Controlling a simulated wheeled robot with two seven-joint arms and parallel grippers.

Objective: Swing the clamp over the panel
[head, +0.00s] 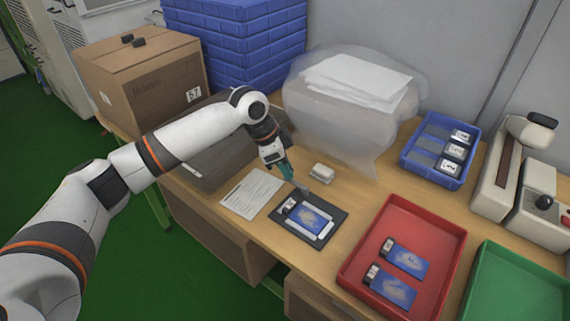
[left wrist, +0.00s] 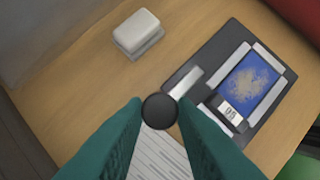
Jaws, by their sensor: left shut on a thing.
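A blue panel (head: 309,217) with a white label lies in a dark fixture with light side rails (head: 335,222) on the table. The panel also shows in the left wrist view (left wrist: 249,82). The clamp (head: 301,189) stands at the fixture's back edge; its metal piece (left wrist: 187,82) shows beside the panel, not over it. My left gripper (head: 287,172) has teal fingers shut on the clamp's round black knob (left wrist: 159,111). The fingers hide part of the clamp. My right gripper is not in view.
A white sheet (head: 252,193) lies left of the fixture and a small pale block (head: 322,172) behind it. A red tray (head: 440,228) with two panels, a green tray (head: 515,285) and a blue bin (head: 408,153) stand to the right.

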